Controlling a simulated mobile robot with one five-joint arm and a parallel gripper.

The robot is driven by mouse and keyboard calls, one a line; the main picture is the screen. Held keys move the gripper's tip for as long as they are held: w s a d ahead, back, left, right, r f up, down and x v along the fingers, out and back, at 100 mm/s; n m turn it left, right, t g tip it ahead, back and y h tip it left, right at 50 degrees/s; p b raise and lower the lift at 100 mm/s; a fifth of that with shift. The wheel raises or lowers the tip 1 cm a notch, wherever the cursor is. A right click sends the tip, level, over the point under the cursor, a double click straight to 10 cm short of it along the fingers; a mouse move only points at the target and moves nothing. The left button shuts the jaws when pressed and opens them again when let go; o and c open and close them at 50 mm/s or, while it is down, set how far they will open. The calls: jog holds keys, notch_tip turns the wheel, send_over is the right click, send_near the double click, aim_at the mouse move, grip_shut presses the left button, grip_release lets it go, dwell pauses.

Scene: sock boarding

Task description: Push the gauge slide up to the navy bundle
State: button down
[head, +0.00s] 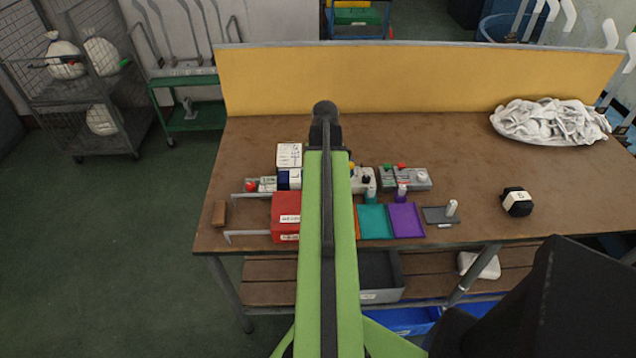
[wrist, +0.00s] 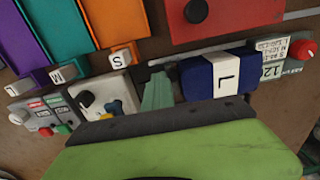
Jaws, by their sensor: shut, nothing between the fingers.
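The navy bundle (wrist: 218,76) with a white band marked L lies just right of my gripper in the wrist view; in the head view it shows left of my arm (head: 290,179). My gripper (wrist: 160,80) appears as a narrow grey-green shape, shut and empty, beside the bundle's left end. Contact cannot be told. In the head view my arm hides it. The gauge appears to be the labelled strip (wrist: 282,68) right of the bundle, marked 12, with a red knob (wrist: 306,49). I cannot tell clearly which part is its slide.
A red box (head: 285,215) stands in front of the bundle, with a white box (head: 289,154) behind. A white block with a black knob (wrist: 104,97) is left of my gripper. Teal (head: 374,221) and purple (head: 406,219) trays lie to the right.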

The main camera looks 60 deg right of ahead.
jog(key=shift+w+a, duration=0.1)
jog(key=shift+w, duration=0.05)
jog(key=shift+s+d, duration=0.35)
jog(key=shift+s, duration=0.1)
notch_tip(320, 180, up, 7)
jog(key=p, duration=0.7)
